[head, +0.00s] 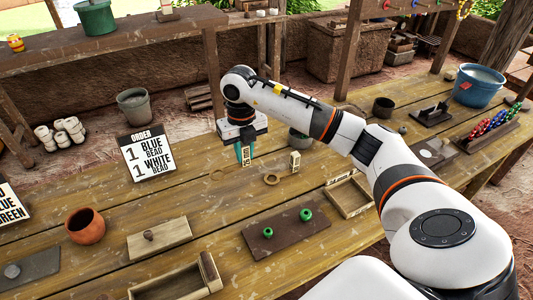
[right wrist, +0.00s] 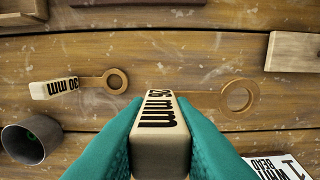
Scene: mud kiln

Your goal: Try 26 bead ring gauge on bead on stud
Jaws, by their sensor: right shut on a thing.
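My right gripper (head: 246,150) points down over the middle of the table. Its teal fingers are shut on the pale handle block of the 26 mm ring gauge (right wrist: 158,120). The gauge's thin arm leads to an empty ring (right wrist: 238,97), which shows left of the gripper in the head view (head: 218,174). I cannot tell whether it touches the table. A dark brown board (head: 287,236) nearer me holds two green beads (head: 268,232) (head: 305,214). A pale board (head: 172,238) carries a brown knob or bead (head: 149,235). My left gripper is not in view.
The 30 mm gauge (head: 295,160) stands right of my gripper, its ring (head: 272,179) toward me. A plant pot (right wrist: 30,138) is close behind. An order sign (head: 150,157), a clay pot (head: 85,226) and a wooden tray (head: 350,196) stand around. Bare planks lie between gripper and boards.

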